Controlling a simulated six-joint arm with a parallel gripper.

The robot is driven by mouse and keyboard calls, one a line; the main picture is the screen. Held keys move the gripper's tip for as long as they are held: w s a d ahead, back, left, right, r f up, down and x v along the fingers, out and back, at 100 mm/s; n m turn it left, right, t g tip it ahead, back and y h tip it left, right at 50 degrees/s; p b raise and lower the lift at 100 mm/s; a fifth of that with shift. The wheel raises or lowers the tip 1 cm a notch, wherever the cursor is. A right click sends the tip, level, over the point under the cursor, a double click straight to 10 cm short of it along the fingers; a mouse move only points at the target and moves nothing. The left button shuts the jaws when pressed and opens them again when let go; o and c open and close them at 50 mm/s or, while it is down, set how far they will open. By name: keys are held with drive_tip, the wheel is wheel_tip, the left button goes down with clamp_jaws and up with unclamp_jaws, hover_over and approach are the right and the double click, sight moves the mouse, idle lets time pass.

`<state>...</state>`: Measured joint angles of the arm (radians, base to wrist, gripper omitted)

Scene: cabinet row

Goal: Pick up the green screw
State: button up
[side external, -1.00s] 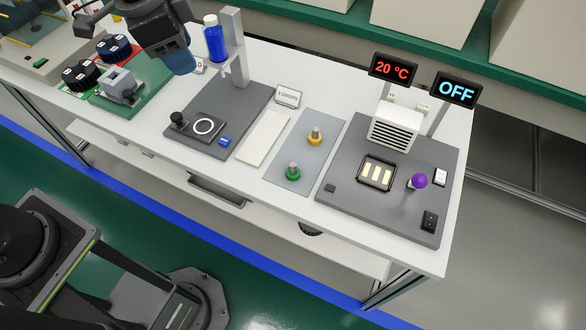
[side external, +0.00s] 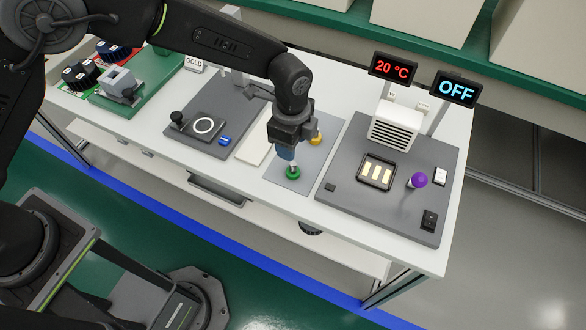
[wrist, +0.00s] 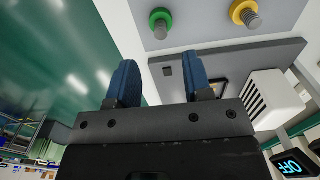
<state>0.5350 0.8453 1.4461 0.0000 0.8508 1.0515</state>
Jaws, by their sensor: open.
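The green screw (side external: 293,173) stands on the grey plate (side external: 318,180), with its green head at the bottom and its metal shaft up. It also shows at the top of the wrist view (wrist: 160,18). My gripper (side external: 287,155) is just above and behind it in the side view, close to the shaft; I cannot tell if they touch. In the wrist view my gripper's blue fingers (wrist: 161,65) are apart and empty, with the green screw beyond their tips. The yellow screw (side external: 316,138) is partly hidden by my gripper; the wrist view shows it at top right (wrist: 245,14).
Right of the plate is a dark grey station with a white vented box (side external: 393,128), a purple knob (side external: 418,180) and displays reading 20 °C (side external: 393,68) and OFF (side external: 456,90). A white pad (side external: 254,143) lies left. The bench front edge is close to the green screw.

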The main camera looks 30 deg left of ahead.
sight(293, 163)
drive_tip(key=f, duration=0.8)
drive_tip(key=shift+d+f, duration=0.2)
drive_tip(key=shift+f, duration=0.1)
drive_tip(key=shift+c, duration=0.2)
clamp_jaws()
